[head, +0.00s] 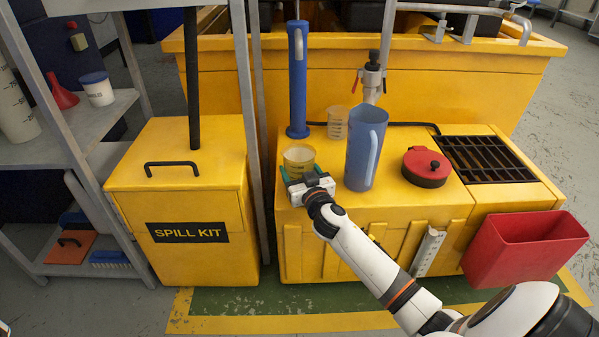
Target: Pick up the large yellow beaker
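The large yellow beaker (299,155) is a yellowish, open-topped cup standing upright at the left end of the yellow bench top. My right gripper (300,174) is at its near side, with the arm reaching in from the lower right. Its green-tipped fingers are spread to the left and right of the beaker's lower part. The gripper hides the beaker's base, and I cannot tell whether the fingers touch its wall. My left gripper is not in view.
A blue jug (366,150) stands close right of the gripper. A smaller clear beaker (337,123) and a tall blue cylinder (297,85) stand behind. A red lidded pot (426,168) and a black grate (487,159) are further right. A grey post (249,110) rises close left.

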